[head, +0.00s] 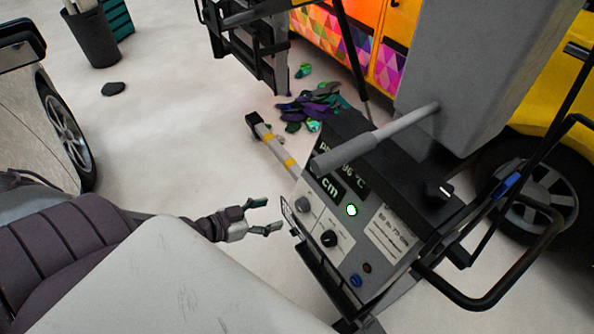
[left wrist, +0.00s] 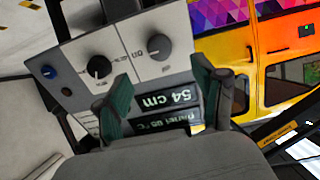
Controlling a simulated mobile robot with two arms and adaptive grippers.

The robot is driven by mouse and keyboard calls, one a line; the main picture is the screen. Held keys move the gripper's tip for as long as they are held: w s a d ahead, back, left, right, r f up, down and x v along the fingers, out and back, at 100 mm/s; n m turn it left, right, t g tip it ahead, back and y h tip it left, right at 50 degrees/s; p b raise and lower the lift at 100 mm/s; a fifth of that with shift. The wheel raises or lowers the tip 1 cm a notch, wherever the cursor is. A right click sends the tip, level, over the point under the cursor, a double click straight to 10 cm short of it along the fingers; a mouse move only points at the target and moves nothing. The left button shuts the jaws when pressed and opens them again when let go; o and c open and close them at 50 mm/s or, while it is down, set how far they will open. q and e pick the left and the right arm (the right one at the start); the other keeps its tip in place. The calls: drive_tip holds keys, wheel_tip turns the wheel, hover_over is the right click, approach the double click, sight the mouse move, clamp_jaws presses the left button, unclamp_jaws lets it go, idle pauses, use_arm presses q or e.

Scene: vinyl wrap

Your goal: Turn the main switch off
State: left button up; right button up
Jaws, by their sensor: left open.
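The control panel (head: 345,225) of a grey machine faces me in the head view and fills much of the left wrist view (left wrist: 130,65). It carries two dark rotary knobs, one upper (head: 302,204) and one lower (head: 329,238), a lit green button (head: 351,210) and a blue button (head: 355,280). A black knob with a white mark (head: 438,192) sits on a dark box beside the panel. I cannot tell which control is the main switch. My left gripper (head: 266,216) is open and empty, just left of the panel. Its green-tipped fingers (left wrist: 160,88) point at the panel, apart from the knobs.
A grey bar (head: 375,138) crosses above the panel. A black tubular handle (head: 500,285) juts out at right. Dark vinyl scraps (head: 315,103) lie on the floor behind. A yellow van (head: 400,30) stands at the back, and a car (head: 45,120) at left.

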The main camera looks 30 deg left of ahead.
sight(299, 206)
use_arm(q)
drive_tip(key=x, duration=0.9)
drive_tip(key=shift+w+d, duration=0.15)
drive_tip(key=shift+d, duration=0.05)
drive_tip(key=c, duration=1.2)
